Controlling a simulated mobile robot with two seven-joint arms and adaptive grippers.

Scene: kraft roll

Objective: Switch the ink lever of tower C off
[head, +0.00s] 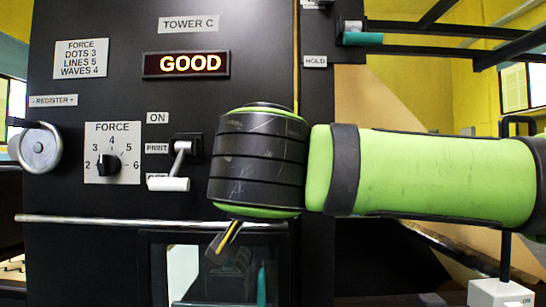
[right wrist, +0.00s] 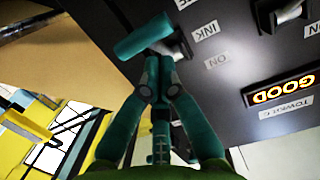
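The dark panel of tower C (head: 110,205) fills the left of the head view. My right wrist hides the ink lever there. In the right wrist view, the picture is turned over and the ink lever (right wrist: 143,36) shows a teal cylindrical handle near the INK label (right wrist: 205,30) and its ON label (right wrist: 217,59). My right gripper (right wrist: 157,68) has its teal fingers drawn together, their tips close to the handle. Whether they touch it, I cannot tell. The lever's exact setting is unclear. My left gripper is in neither view.
A white-handled print lever (head: 168,184) hangs down left of my wrist. A force dial (head: 108,164), a register wheel (head: 38,149) and a lit GOOD display (head: 187,64) are also on the panel. A metal rail (head: 120,221) runs below. A teal-handled hold lever (head: 362,38) is upper right.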

